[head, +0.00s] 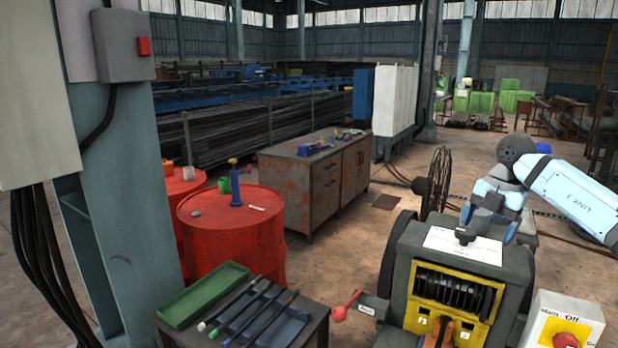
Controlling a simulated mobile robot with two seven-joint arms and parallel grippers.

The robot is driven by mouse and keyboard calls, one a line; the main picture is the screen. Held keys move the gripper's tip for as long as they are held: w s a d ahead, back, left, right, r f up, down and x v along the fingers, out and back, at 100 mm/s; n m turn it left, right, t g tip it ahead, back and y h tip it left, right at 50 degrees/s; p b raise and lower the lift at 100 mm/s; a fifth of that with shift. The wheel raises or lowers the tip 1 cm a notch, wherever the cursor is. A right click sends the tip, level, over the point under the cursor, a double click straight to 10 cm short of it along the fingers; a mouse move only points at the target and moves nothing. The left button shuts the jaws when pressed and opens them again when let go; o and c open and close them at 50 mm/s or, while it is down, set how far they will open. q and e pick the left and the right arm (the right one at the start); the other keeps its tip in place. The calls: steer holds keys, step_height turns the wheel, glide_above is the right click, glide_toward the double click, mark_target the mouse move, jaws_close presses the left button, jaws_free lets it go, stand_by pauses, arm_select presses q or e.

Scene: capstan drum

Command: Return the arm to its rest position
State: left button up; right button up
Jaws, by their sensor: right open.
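My right arm (570,190) comes in from the right edge, pale blue with dark joints, and bends down over the machine. My right gripper (467,233) points down at the top of the grey capstan machine (405,250), above or close to a white sheet (485,250) lying there. It is open and I see nothing held in it. I cannot tell whether its fingertips touch the sheet. The machine has a yellow frame (408,310) around a dark ribbed drum (450,289). A lever with a red ball knob (339,313) sticks out at its left. My left gripper is not in view.
A main switch box (590,310) with a red knob stands at the lower right. A side table (310,330) holds a green tray (205,293) and several rods. Red barrels (235,235), a rusty cabinet (310,190) and a pillar (110,200) stand left. Floor behind the machine is partly clear.

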steer(key=a+f+n+g+y, duration=0.1)
steer(key=a+f+n+y, duration=0.3)
steer(key=a+f, duration=0.75)
steer(key=s+a+f+m+t+y+p, duration=0.1)
steer(key=s+a+f+m+t+y, duration=0.1)
steer(key=s+a+y, duration=0.6)
steer(key=s+a+f+m+t+y+p, duration=0.1)
steer(key=s+a+f+m+t+y, duration=0.25)
steer(key=a, duration=0.65)
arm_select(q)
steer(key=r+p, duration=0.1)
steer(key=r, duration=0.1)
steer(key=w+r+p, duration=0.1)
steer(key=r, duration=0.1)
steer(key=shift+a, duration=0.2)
arm_select(e)
steer(key=s+d+f+m+t+h, duration=0.2)
steer(key=s+d+f+m+h, duration=0.1)
steer(key=s+f+m, duration=0.4)
steer(key=s+d+f+m+t+h, duration=0.2)
steer(key=s+d+f+m+h, duration=0.2)
steer(key=s, duration=0.6)
steer(key=s+d+f+m+t+h, duration=0.2)
steer(key=s+d+f+m+h, duration=0.2)
steer(key=s+f+m+h, duration=0.3)
step_height(320, 180, down, 4)
steer(key=s+m, duration=0.1)
steer(key=m, duration=0.2)
steer(key=shift+s+m, duration=0.15)
steer(key=shift+m, duration=0.2)
